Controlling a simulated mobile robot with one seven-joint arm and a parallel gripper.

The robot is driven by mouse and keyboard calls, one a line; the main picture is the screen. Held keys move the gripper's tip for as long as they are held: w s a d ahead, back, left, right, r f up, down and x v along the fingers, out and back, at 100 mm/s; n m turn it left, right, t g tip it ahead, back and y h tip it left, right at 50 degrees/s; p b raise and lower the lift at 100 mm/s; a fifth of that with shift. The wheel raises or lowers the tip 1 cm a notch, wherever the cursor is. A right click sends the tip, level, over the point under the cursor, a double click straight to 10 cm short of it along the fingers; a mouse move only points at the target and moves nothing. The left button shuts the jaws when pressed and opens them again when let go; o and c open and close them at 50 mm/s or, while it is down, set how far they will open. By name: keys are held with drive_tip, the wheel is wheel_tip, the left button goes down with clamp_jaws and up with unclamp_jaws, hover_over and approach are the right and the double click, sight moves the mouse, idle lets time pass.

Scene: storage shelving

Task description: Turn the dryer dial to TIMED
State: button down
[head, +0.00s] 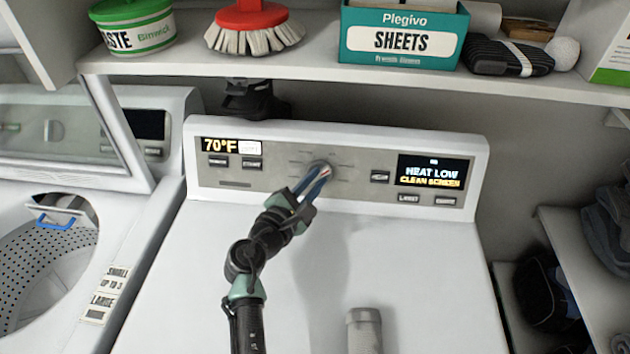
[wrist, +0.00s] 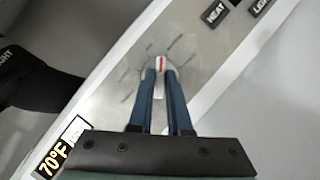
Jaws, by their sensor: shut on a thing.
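The dryer dial (head: 321,169) is a round grey knob at the middle of the dryer's control panel (head: 270,177), with short marks around it. In the wrist view the dial (wrist: 161,65) shows a white grip with a red line, between the tips of two blue fingers. My gripper (head: 318,178) reaches up from below and is shut on the dial; in the wrist view its fingertips (wrist: 161,74) sit on either side of the grip. The dial's labels are too small to read. The right display (head: 432,173) reads "HEAT LOW" and "CLEAN SCREEN".
The left display (head: 232,146) reads 70°F. Buttons flank the dial. A shelf (head: 330,78) above holds a green tub (head: 135,27), a red brush (head: 253,25) and a teal SHEETS box (head: 402,36). An open washer (head: 60,240) stands at left.

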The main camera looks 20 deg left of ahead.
drive_tip(key=m+g, duration=0.1)
drive_tip(key=m, duration=0.1)
drive_tip(key=m+g+h, duration=0.1)
drive_tip(key=m, duration=0.1)
drive_tip(key=m+p, duration=0.1)
drive_tip(key=m, duration=0.1)
drive_tip(key=shift+w+a+r+m+g+h, duration=0.1)
drive_tip(key=shift+r+m+g+h, duration=0.2)
drive_tip(key=shift+m+g+h, duration=0.1)
drive_tip(key=m+g+p, duration=0.1)
drive_tip(key=m+g, duration=0.1)
drive_tip(key=m, duration=0.2)
drive_tip(key=shift+m, duration=0.3)
drive_tip(key=shift+y, duration=0.3)
drive_tip(key=c, duration=0.9)
unclamp_jaws()
drive_tip(key=shift+o, duration=0.2)
drive_tip(key=shift+r, duration=0.1)
drive_tip(key=v, duration=1.2)
drive_tip(key=shift+s+r+b, duration=0.25)
drive_tip(key=shift+r+b, duration=0.05)
drive_tip(key=shift+r, duration=0.05)
drive_tip(key=shift+a, duration=0.1)
